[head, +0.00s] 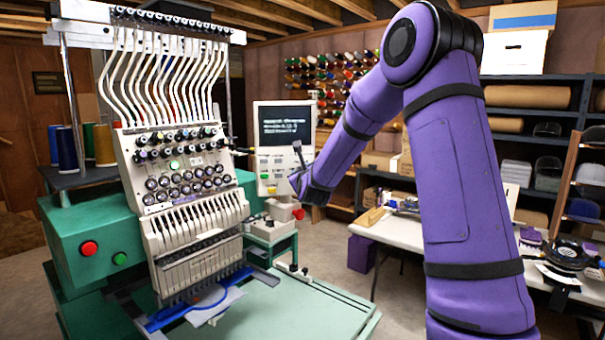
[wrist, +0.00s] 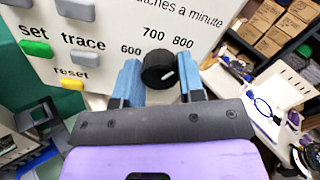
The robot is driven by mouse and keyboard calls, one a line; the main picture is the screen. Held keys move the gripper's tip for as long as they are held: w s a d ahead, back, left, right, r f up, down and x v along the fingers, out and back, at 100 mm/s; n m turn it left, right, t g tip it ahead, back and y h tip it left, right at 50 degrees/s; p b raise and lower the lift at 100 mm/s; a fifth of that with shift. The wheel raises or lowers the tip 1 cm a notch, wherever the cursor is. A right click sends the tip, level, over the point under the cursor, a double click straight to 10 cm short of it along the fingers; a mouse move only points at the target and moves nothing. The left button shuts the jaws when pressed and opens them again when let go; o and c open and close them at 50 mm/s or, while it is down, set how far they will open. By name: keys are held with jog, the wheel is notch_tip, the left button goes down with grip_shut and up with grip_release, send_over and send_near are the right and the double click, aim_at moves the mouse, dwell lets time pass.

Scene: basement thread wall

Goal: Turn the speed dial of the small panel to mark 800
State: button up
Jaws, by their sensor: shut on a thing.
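The small panel (head: 268,160) is a pale box with a dark screen, beside the embroidery machine. In the wrist view its face (wrist: 103,15) carries the marks 600, 700 and 800 above the round black speed dial (wrist: 158,68). The dial's short white line shows on its lower right part, pointing roughly right; its exact reading is hard to tell. My gripper (wrist: 157,78) is shut on the dial, one blue finger on each side. In the head view my gripper (head: 298,172) is at the panel's right edge, and the dial cannot be made out there.
On the panel are a green set button (wrist: 36,48), a grey trace button (wrist: 85,58) and a yellow reset button (wrist: 71,85). The multi-needle machine (head: 185,170) stands left. A cluttered white table (head: 400,232) and shelves stand right. The floor between is partly open.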

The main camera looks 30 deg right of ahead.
jog(key=shift+r, duration=0.3)
jog(key=o, duration=0.9)
jog(key=shift+c, duration=0.2)
jog(key=shift+o, duration=0.3)
jog(key=shift+f, duration=0.15)
jog(key=shift+s, duration=0.1)
jog(key=v, duration=1)
jog(key=shift+s+a, duration=0.15)
jog(key=shift+s, duration=0.1)
